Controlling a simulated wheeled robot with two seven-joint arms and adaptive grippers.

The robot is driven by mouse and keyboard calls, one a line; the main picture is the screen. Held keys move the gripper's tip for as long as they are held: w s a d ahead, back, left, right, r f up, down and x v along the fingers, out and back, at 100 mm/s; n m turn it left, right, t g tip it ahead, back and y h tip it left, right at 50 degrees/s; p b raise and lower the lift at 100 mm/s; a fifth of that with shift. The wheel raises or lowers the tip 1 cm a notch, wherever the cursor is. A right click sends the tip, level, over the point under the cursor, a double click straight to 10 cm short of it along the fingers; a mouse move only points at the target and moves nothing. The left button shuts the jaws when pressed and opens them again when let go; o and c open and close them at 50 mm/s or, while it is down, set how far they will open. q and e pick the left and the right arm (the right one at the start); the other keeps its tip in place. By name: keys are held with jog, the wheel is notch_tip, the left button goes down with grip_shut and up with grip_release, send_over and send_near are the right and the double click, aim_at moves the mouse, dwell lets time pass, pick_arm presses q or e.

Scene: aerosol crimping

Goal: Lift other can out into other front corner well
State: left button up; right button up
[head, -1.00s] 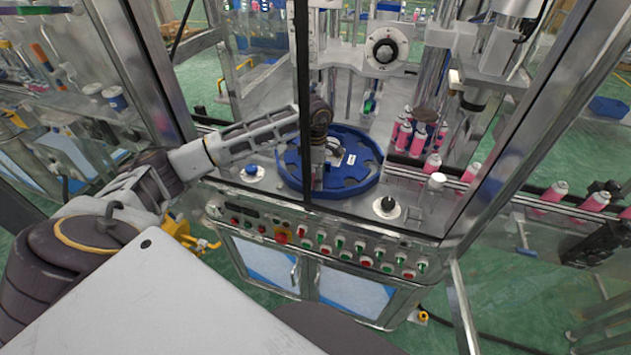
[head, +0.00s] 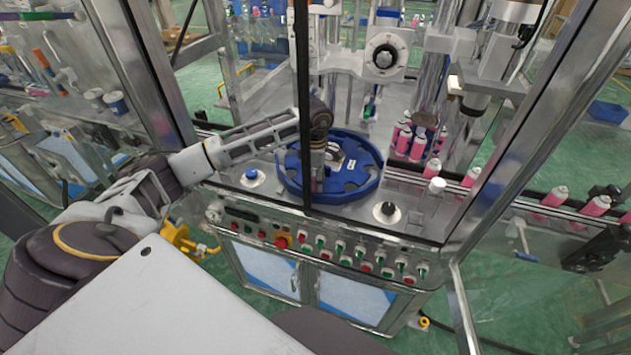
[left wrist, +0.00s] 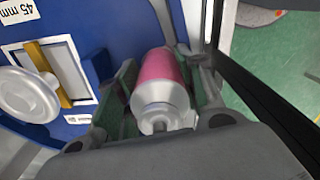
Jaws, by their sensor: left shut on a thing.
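A pink can (left wrist: 158,70) with a silver-white top sits between the two fingers of my left gripper (left wrist: 163,88) in the left wrist view. The gripper is shut on it, with the can's top toward the camera. The blue round wheel (head: 362,163) with rim wells stands on the machine table, and it also shows in the left wrist view (left wrist: 115,22). In the head view my left gripper (head: 318,182) points down over the wheel's front-left part, partly behind a dark frame post. The can is hidden there. I cannot tell whether its base touches a well. My right gripper is out of view.
A round silver knob (left wrist: 28,95) and a "45 mm" label (left wrist: 17,10) are on the wheel's middle. Several pink cans (head: 418,146) stand at right along the conveyor. Buttons (head: 251,173) flank the wheel. The dark frame post (head: 303,100) crosses in front.

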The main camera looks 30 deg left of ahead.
pick_arm(q)
jog(key=shift+r+b, duration=1)
jog(key=shift+r, duration=3.8)
